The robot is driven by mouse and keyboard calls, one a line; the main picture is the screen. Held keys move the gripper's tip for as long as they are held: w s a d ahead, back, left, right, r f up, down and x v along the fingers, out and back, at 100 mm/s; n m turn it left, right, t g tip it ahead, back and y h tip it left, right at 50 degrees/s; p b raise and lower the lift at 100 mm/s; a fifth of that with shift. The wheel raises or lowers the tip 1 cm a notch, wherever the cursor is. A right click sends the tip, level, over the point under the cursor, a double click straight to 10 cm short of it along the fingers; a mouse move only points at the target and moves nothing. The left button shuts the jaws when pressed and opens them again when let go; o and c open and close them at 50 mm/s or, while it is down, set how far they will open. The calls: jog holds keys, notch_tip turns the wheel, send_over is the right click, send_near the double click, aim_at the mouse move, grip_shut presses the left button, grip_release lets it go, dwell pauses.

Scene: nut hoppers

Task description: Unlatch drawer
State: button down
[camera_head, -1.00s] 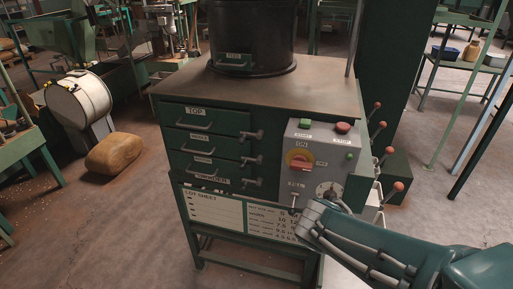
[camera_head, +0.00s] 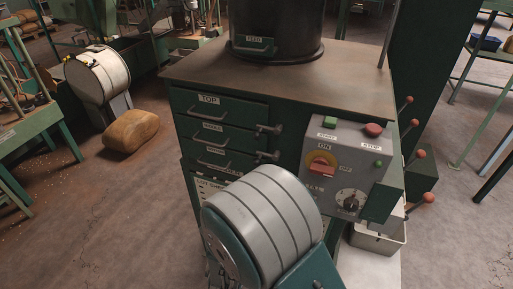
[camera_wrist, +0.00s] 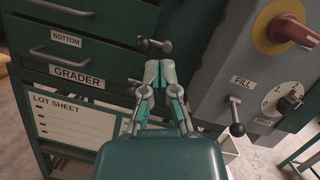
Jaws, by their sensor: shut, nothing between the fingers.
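The green cabinet (camera_head: 290,105) has stacked drawers, with the top drawer (camera_head: 220,109) uppermost. Dark latches stand at the drawers' right edge, an upper latch (camera_head: 268,129) and a lower latch (camera_head: 268,156). The bottom drawer (camera_wrist: 90,58) shows its label and handle in the wrist view. A latch (camera_wrist: 153,44) lies just beyond my gripper (camera_wrist: 161,66), which is shut and empty. Contact with it cannot be told. Another dark latch part (camera_wrist: 133,85) shows left of the fingers. In the head view my grey arm link hides my gripper and the lower cabinet.
The control panel (camera_head: 347,150) with its red-yellow switch (camera_head: 322,165) is right of the drawers. A small fill lever (camera_wrist: 236,118) stands right of my gripper. Levers with red knobs project from the cabinet's right side. A lot sheet (camera_wrist: 72,118) is below.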

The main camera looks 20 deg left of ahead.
jog(key=shift+d, duration=0.1)
jog(key=x, duration=1)
jog(key=shift+w+r, duration=0.1)
jog(key=shift+w, duration=0.2)
jog(key=shift+w+a+r, duration=0.2)
jog(key=shift+w+r, duration=0.05)
jog(key=shift+r, duration=0.25)
jog(key=shift+w+a+r, duration=0.2)
jog(key=shift+w+r, duration=0.05)
jog(key=shift+r, duration=0.3)
jog(key=shift+w+a+r, duration=0.15)
jog(key=shift+w+r, duration=0.1)
jog(key=shift+r, duration=0.25)
jog(key=shift+a, duration=0.1)
